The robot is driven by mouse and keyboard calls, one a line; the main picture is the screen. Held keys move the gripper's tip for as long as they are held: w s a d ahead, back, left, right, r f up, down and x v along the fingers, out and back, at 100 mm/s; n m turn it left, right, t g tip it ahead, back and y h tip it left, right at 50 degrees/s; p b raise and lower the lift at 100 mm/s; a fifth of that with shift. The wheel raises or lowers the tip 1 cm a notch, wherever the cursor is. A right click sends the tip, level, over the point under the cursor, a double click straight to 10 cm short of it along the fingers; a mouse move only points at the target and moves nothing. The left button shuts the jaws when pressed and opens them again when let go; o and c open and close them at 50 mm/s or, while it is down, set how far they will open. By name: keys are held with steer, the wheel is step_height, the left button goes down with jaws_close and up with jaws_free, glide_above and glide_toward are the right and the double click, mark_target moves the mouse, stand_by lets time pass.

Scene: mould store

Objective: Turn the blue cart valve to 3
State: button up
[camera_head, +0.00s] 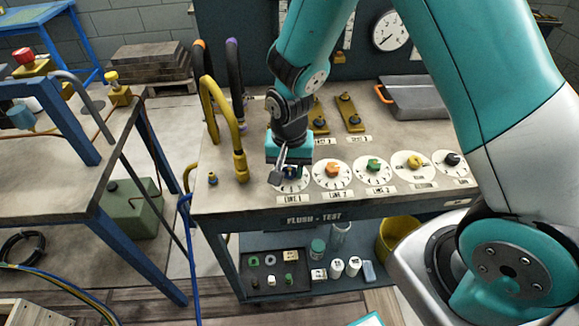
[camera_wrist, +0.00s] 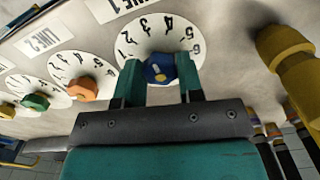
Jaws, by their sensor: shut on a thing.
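The blue valve knob (camera_wrist: 160,68) sits at the centre of a white round dial (camera_wrist: 143,36) numbered 1 to 6, beside the LINE 1 label. My gripper (camera_wrist: 160,77) is shut on the knob, with one teal finger on each side. A small pale mark shows on the knob, but I cannot tell which number it points to. In the head view my gripper (camera_head: 284,174) is over the leftmost dial (camera_head: 295,186) on the cart (camera_head: 330,205), and mostly hides the knob.
Orange (camera_head: 333,169), green (camera_head: 374,165), yellow (camera_head: 413,162) and black (camera_head: 452,159) knobs stand in a row to the right. A yellow hose (camera_head: 222,108) with its fitting rises close left of my gripper. A grey tray (camera_head: 425,98) lies at the back right.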

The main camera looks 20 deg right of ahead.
mark_target(290, 170)
steer(key=shift+w+d, duration=0.1)
steer(key=shift+w, duration=0.05)
steer(key=o, duration=0.9)
steer(key=shift+r, duration=0.1)
step_height(290, 170, up, 17)
steer(key=shift+r, duration=0.15)
